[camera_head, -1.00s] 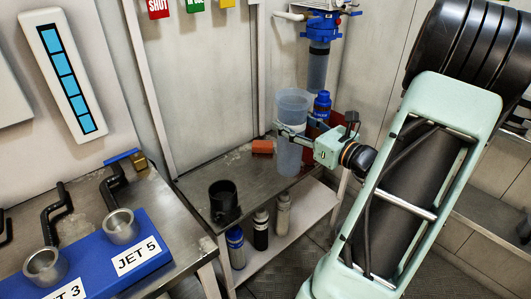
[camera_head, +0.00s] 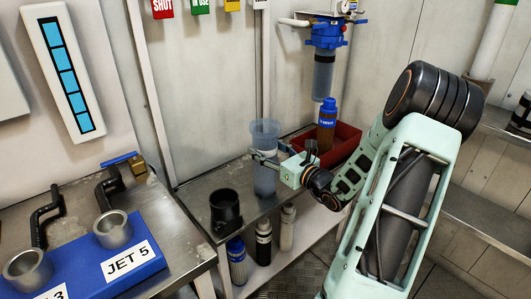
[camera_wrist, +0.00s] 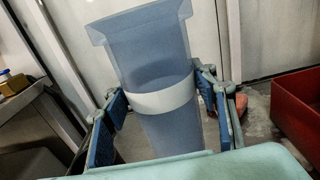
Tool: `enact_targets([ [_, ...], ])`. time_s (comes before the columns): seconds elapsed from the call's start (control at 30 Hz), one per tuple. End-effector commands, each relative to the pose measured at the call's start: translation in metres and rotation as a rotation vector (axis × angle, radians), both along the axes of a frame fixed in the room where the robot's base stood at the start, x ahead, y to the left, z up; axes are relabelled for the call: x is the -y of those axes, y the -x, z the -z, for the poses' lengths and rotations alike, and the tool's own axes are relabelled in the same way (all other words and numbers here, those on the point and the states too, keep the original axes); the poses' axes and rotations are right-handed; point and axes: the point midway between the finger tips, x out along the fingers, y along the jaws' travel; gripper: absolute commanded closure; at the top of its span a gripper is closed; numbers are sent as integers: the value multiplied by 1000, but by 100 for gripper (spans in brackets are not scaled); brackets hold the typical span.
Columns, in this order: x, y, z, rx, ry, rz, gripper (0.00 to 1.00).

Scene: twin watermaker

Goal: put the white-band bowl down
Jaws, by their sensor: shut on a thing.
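The white-band bowl (camera_head: 265,132) is a tall, clear bluish cup, upright over the metal bench (camera_head: 190,192). In the wrist view the bowl (camera_wrist: 150,45) fills the middle, with its white band (camera_wrist: 162,98) around it. My gripper (camera_head: 264,160) is shut on the bowl at about band height. In the wrist view the fingers of my gripper (camera_wrist: 165,112) stand on either side of it. The bowl's foot is near the bench top; I cannot tell whether it touches.
A black cup (camera_head: 224,211) stands on the bench left of the bowl. A red tray (camera_head: 345,141) with a blue-capped brown bottle (camera_head: 327,125) is to the right. A blue-headed filter housing (camera_head: 325,65) hangs on the wall behind. Several bottles (camera_head: 264,240) stand on the shelf below.

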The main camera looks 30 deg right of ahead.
Motion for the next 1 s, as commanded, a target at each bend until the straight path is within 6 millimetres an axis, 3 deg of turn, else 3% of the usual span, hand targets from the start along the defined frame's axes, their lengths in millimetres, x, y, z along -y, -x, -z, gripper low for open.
enact_targets([
  [0.37, 0, 0, 5, 4, 2, -1, 87],
  [0.4, 0, 0, 5, 1, 3, -1, 44],
  [0.53, 0, 0, 5, 1, 3, -1, 30],
  [0.9, 0, 0, -1, 2, 3, -1, 29],
  [1.0, 2, 12, 0, -1, 2, 1, 29],
])
